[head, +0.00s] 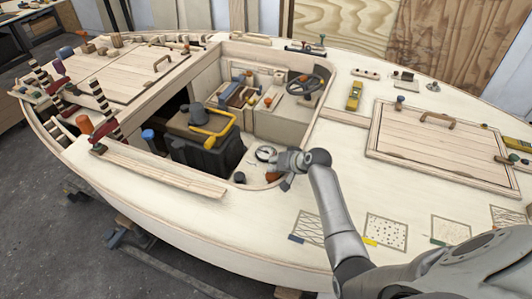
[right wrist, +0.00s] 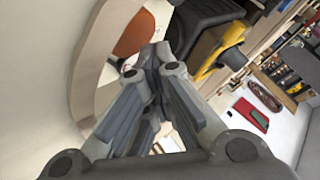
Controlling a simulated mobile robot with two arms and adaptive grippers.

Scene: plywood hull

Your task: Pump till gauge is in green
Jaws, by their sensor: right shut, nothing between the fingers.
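A round gauge (head: 265,153) with a white dial and dark rim lies on the pale deck ledge near the cockpit's front corner. Its needle and any green zone are too small to read. My right gripper (head: 284,181) is at the ledge just right of the gauge, shut and empty. An orange piece (head: 272,176) shows beside it, partly hidden; in the right wrist view it is a rounded orange shape (right wrist: 135,38) just beyond the fingertips (right wrist: 154,56). I cannot tell if they touch. A yellow handle (head: 212,130) sits on a black box in the cockpit. My left gripper is not in view.
A small dark knob (head: 239,177) stands left of the orange piece. A steering wheel (head: 304,84) and small tools are at the cockpit's back. A slatted hatch (head: 440,145) lies on the right deck. Patterned squares (head: 386,231) mark the otherwise clear front deck.

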